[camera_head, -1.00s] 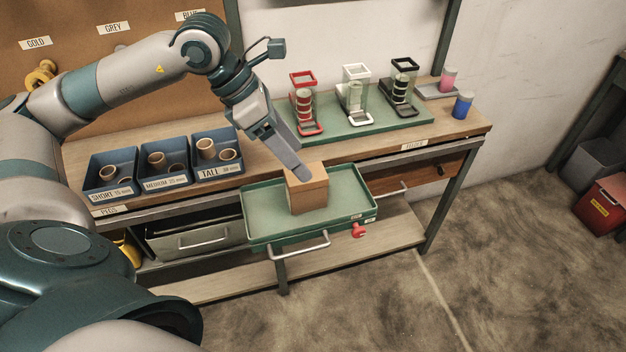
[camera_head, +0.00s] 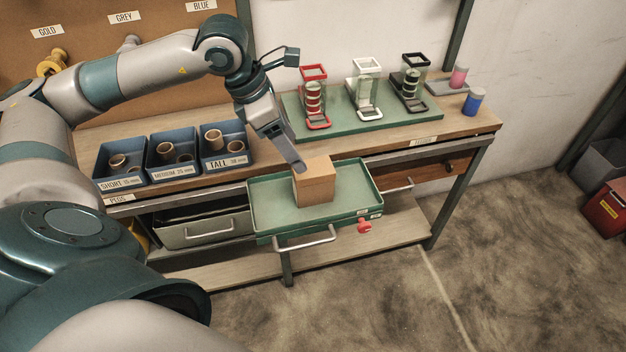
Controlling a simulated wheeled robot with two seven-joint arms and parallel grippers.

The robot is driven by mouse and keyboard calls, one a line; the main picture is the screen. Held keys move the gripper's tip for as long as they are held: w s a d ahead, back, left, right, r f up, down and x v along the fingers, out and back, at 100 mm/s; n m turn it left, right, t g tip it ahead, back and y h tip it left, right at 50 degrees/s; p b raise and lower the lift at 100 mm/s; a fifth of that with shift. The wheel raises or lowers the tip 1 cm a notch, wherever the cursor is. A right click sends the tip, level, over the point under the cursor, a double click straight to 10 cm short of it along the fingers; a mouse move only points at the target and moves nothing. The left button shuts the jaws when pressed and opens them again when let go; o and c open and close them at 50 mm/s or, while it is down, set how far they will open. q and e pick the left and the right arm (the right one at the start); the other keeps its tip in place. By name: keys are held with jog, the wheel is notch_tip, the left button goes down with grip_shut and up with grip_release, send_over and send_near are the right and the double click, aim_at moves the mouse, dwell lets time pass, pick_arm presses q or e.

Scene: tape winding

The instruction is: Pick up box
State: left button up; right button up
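A brown cardboard box (camera_head: 315,186) stands upright in the green tray (camera_head: 270,216) at the front of the workbench. My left gripper (camera_head: 299,165) points down at the box's upper left edge, with its visible finger at or just behind that edge. Only one finger shows clearly, so its opening and any grip on the box cannot be told. My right gripper is not in view.
Blue bins (camera_head: 122,181) with pegs stand left on the bench. A green mat (camera_head: 340,128) behind bears red, white and black holders. Pink (camera_head: 458,77) and blue (camera_head: 473,101) cylinders are at the right end. A red knob (camera_head: 364,227) sticks out below the tray.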

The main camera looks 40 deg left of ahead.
aim_at(309, 167)
pick_arm(q)
jog(key=p+x, duration=0.1)
jog(key=x, duration=0.6)
jog(key=shift+w+d+f, duration=0.1)
jog(key=shift+w+f, duration=0.05)
jog(key=shift+f, duration=0.2)
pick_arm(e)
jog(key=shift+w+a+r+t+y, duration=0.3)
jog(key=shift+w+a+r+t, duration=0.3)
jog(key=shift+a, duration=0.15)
pick_arm(q)
jog(key=shift+w+d+f+p, duration=0.2)
jog(key=shift+d+f+p, duration=0.1)
jog(key=shift+p, duration=0.2)
jog(key=shift+w+d+f+p, duration=0.25)
jog(key=shift+d+f+p, duration=0.1)
jog(key=shift+f, duration=0.25)
jog(key=shift+w+d+f+p, duration=0.2)
jog(key=shift+w+d+f, duration=0.15)
jog(key=shift+f, duration=0.25)
jog(key=shift+w+d+f, duration=0.15)
jog(key=shift+f, duration=0.55)
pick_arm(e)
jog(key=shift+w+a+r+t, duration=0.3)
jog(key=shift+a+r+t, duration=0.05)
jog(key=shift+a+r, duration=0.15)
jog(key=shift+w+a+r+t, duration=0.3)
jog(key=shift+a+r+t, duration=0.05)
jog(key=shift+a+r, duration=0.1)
